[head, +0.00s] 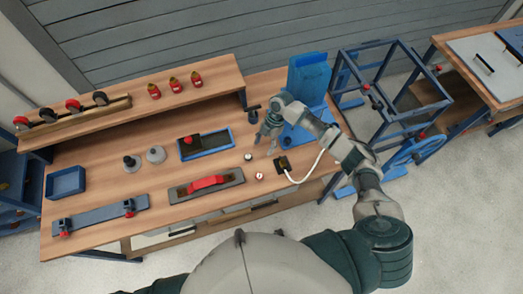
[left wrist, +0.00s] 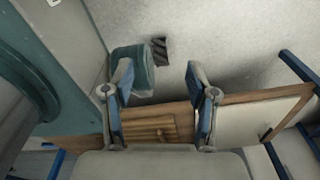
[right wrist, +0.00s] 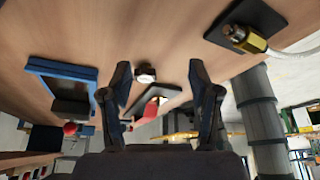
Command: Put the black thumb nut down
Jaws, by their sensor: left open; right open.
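My right gripper (head: 266,147) is open above the wooden bench, pointing down. In the right wrist view its fingers (right wrist: 160,68) stand apart with nothing clamped between them. A small dark round piece with a pale face (right wrist: 146,73) shows beyond the fingers. Two such small round pieces, one here (head: 248,156) and one nearer me (head: 259,176), lie on the bench by the gripper. I cannot tell for certain which is the black thumb nut. My left gripper (left wrist: 159,70) is open and empty, low in front of the bench; the head view does not show it.
A blue-rimmed tray (head: 206,149) and a grey plate with a red handle (head: 205,186) lie on the bench (head: 105,170). A black block with a white cable (head: 283,164) and a blue stand (head: 308,75) are close to my right arm. A blue frame (head: 385,90) stands right.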

